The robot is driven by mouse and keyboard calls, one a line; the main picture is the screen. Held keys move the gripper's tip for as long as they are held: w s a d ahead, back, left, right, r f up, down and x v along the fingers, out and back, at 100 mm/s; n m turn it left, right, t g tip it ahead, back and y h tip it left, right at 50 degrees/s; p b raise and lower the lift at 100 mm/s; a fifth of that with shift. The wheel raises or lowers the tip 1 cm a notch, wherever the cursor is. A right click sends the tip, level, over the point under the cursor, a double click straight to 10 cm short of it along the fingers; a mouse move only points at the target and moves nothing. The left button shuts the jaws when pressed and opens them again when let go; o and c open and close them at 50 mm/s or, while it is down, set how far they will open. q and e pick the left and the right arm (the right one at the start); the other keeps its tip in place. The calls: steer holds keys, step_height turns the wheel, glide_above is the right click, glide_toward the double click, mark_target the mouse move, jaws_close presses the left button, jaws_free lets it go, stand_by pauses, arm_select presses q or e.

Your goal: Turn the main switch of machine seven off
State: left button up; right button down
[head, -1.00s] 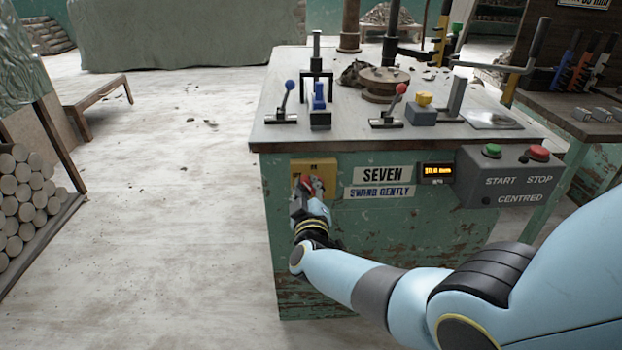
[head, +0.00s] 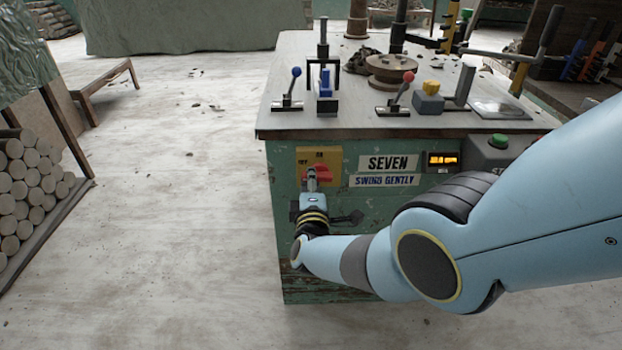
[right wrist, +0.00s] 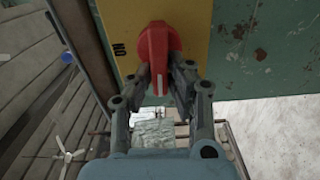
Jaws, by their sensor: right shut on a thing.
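The main switch (head: 322,173) is a red knob on a yellow plate (head: 335,158) on the green front of machine seven, left of the SEVEN sign (head: 388,163). Small marks show at the plate's top and left. My right gripper (head: 311,178) is at the knob. In the right wrist view its fingers (right wrist: 160,78) are shut on the red knob (right wrist: 157,50), one on each side. There the knob's white line points down the picture, while the ON mark (right wrist: 118,49) lies to the left. In the head view the red handle lies roughly crosswise, partly hidden by the fingers. My left gripper is out of view.
A SWING GENTLY label (head: 384,181) and a lit orange display (head: 442,159) share the front panel. A green button (head: 499,141) is at the right. Small levers with blue (head: 296,72) and red (head: 408,77) balls stand on the top.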

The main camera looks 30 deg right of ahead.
steer(key=shift+f+n, duration=0.15)
steer(key=shift+n, duration=0.35)
steer(key=c, duration=1.3)
jaws_free()
steer(key=shift+s, duration=0.1)
steer(key=v, duration=1.2)
